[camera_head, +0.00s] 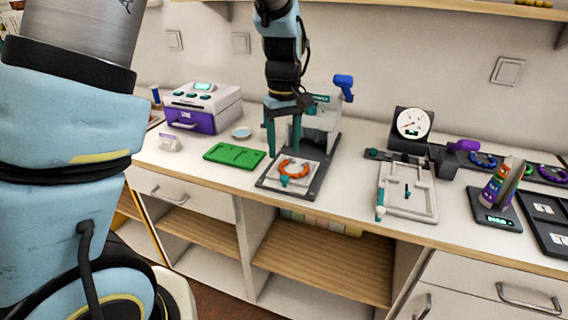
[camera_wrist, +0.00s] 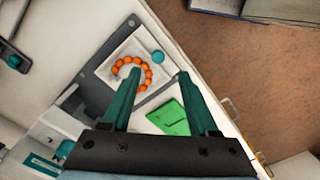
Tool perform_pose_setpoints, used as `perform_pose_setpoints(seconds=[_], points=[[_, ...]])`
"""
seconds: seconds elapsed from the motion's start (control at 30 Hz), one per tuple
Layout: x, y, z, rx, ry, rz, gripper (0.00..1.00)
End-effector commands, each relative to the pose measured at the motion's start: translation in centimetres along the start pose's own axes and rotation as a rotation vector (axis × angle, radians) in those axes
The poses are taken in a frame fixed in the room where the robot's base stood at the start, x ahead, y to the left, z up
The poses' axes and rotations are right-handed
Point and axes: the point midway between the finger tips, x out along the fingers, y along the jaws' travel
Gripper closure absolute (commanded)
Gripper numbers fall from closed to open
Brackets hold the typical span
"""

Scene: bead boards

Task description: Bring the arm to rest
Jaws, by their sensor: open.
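My gripper (camera_head: 284,137) has two teal fingers and points down over the worktop. It is open and nothing is between its fingers. In the wrist view, the gripper (camera_wrist: 160,80) spreads its fingertips near a ring of orange beads (camera_wrist: 146,80). The orange bead ring (camera_head: 302,171) lies on a white board with a teal knob, set on a dark base plate (camera_head: 320,179) of a press-like machine. My gripper is above and slightly left of this board in the head view, apart from it.
A green tray (camera_head: 234,156) lies left of the press, with a purple and white box machine (camera_head: 202,107) behind it. A white frame jig (camera_head: 408,190) and a dial gauge (camera_head: 412,124) stand to the right. A scale (camera_head: 494,219) holds a coloured stand. Open shelves lie below the worktop.

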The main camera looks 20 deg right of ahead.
Motion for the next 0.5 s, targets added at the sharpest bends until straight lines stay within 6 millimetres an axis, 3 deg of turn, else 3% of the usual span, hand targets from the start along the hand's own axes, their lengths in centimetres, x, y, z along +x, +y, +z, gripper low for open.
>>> perform_pose_setpoints(seconds=[0.2, 0.5], points=[[-2.0, 0.0, 0.0, -0.002, 0.001, 0.001, 0.40], [-2.2, 0.0, 0.0, -0.002, -0.001, -0.001, 0.40]])
